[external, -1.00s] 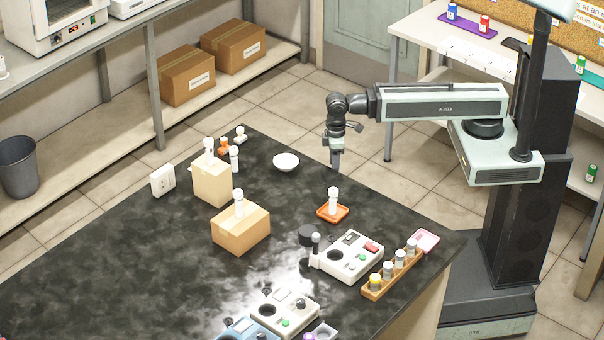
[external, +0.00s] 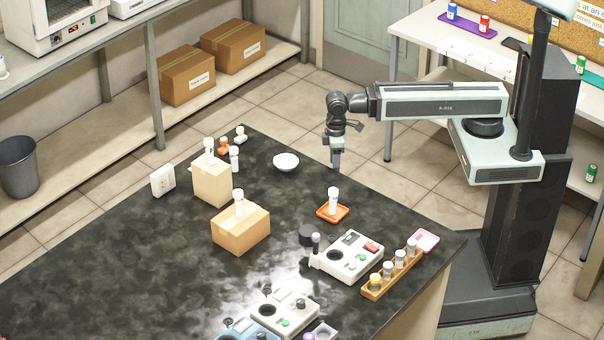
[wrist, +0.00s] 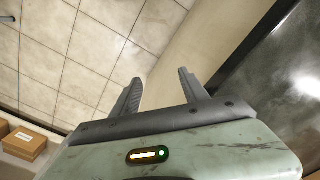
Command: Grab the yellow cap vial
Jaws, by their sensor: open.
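The yellow cap vial (external: 375,282) stands at the near end of a wooden rack (external: 372,293) on the black bench, in the external view. Several grey-capped vials (external: 399,257) stand in the same rack behind it. My gripper (external: 336,166) hangs past the bench's far right edge, well above and behind the rack, apart from every vial. In the wrist view its two fingers (wrist: 160,92) are spread with nothing between them. The wrist view shows floor, the bench side and part of the bench top, but no vial.
A white device (external: 348,257) stands just left of the rack, and a pink item (external: 426,240) lies at its far end. An orange tray (external: 341,213) with a white-capped vial, a white bowl (external: 286,162) and a cardboard box (external: 240,232) are farther off.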

